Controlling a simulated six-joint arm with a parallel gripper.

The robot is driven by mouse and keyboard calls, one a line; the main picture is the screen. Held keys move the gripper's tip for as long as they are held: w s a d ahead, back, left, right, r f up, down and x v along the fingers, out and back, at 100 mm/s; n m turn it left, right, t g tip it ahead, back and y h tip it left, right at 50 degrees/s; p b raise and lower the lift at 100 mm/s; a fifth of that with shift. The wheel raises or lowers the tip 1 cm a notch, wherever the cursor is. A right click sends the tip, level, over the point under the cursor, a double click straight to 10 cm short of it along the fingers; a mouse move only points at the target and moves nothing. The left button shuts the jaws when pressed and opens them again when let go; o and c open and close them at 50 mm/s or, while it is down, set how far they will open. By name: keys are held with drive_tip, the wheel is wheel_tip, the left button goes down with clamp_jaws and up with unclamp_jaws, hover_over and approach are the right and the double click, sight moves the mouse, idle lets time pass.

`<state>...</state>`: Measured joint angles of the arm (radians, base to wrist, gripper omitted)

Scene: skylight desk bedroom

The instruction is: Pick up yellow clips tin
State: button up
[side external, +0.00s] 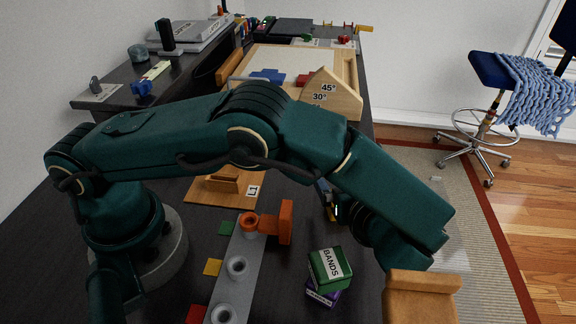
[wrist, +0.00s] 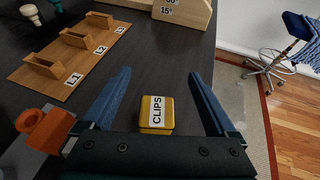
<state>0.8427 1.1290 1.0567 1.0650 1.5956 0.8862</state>
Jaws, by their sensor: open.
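The yellow clips tin (wrist: 156,103) is a small box with a white "CLIPS" label on top. It is on the dark desk in the wrist view. My gripper (wrist: 160,74) is open, with one blue finger on each side of the tin and a visible gap to each. Nothing is held. The gripper's dark body covers the area just below the tin in the picture. In the side external view my arm hides most of the gripper and the tin; I cannot clearly make the tin out there.
A green "BANDS" tin (side external: 328,269) sits on a purple tin (side external: 322,296). A wooden board with slots (wrist: 70,48) lies left, a wooden angle block (side external: 328,93) behind. The desk's right edge is close.

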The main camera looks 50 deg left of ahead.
drive_tip(key=shift+f, duration=0.65)
wheel_tip(320, 180, down, 3)
drive_tip(key=shift+f, duration=0.1)
drive_tip(key=shift+x, duration=1.5)
drive_tip(key=shift+c, duration=0.3)
drive_tip(key=c, duration=1.4)
